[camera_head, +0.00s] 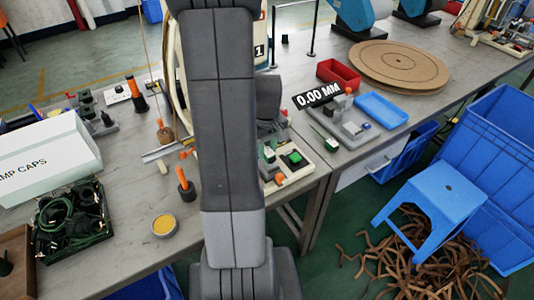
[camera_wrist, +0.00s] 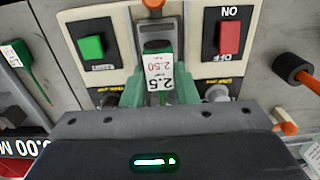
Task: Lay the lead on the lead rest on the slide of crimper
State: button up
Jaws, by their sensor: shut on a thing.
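In the wrist view my gripper (camera_wrist: 158,92) is shut on a small green piece with a white tag marked 2.5 and 2.50 (camera_wrist: 159,72), which I take to be the lead. Its dark upper end points into a pale slot (camera_wrist: 157,24) between two switch panels; I cannot tell whether it touches. The cream machine there, likely the crimper, has a green button (camera_wrist: 92,47) and a red switch (camera_wrist: 229,38). In the head view the machine's green button (camera_head: 294,158) shows right of my arm, which hides much of it. The lead rest is not clearly seen.
A 0.00 MM display (camera_head: 318,95), a red bin (camera_head: 339,74) and a blue tray (camera_head: 382,110) stand right of the machine. A black tray of green leads (camera_head: 72,222) and a white box (camera_head: 45,158) are at left. An orange-handled tool (camera_head: 185,185) stands near my arm.

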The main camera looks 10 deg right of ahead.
jog(key=shift+f, duration=1.2)
jog(key=shift+f, duration=0.1)
jog(key=shift+f, duration=0.15)
jog(key=o, duration=1)
notch_tip(320, 180, up, 12)
jog(key=shift+r, duration=0.25)
